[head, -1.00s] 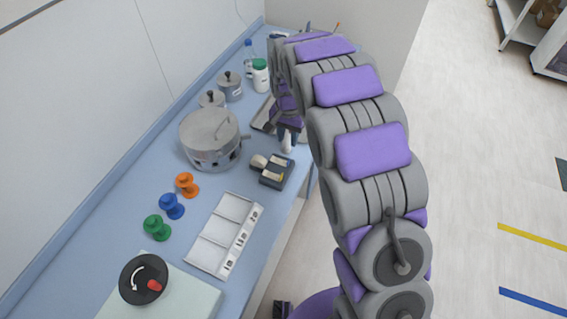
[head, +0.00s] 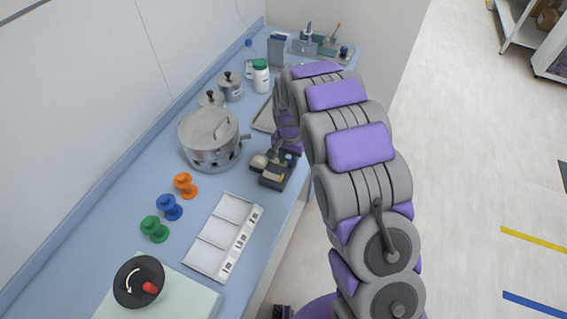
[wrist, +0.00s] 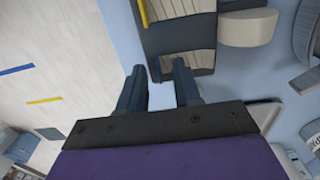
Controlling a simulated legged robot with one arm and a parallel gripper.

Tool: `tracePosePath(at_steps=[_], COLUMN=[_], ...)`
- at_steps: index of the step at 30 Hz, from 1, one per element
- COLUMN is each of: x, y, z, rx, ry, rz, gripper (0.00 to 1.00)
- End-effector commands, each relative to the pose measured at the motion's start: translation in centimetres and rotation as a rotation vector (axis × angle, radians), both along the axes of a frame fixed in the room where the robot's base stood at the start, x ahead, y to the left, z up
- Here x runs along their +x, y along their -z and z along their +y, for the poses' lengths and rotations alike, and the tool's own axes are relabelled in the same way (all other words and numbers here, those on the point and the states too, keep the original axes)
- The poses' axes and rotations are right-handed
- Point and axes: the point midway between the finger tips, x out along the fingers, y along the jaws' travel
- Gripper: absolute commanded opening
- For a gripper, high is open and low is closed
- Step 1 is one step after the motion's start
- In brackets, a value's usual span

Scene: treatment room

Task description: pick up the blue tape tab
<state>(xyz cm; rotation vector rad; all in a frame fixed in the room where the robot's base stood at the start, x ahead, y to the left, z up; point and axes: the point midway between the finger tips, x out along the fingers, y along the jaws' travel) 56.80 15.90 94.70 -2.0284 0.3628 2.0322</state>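The blue tape tab (wrist: 156,69) shows in the wrist view as a small blue strip at the edge of a dark holder (wrist: 180,45) with pale ribbed pads. My gripper (wrist: 158,72) is open, one finger on each side of the tab's edge of the holder. Nothing is seen between the fingers except the tab and pale counter beyond. In the head view the holder (head: 271,182) sits near the counter's front edge, and my gripper (head: 287,150) is at its far end. The tab cannot be made out clearly there. Whether the fingers touch it, I cannot tell.
A metal pot (head: 210,142) stands left of the holder. A white compartment tray (head: 222,238) lies nearer. A green-capped bottle (head: 261,78) and a tool rack (head: 318,46) are farther back.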

Motion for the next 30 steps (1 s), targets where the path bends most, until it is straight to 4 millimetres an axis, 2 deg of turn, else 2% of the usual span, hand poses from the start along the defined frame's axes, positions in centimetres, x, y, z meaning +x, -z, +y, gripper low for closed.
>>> tracePosePath(at_steps=[1,12,25,30], x=[0.01,0.04,0.05,0.1], y=[-0.04,-0.06,-0.12,-0.9], z=[0.01,0.02,0.01,0.03], rx=[0.0,0.0,0.0,0.0], ry=[0.0,0.0,0.0,0.0], rz=[0.0,-0.001,-0.001,-0.003], gripper=[0.33,0.0,0.0,0.0])
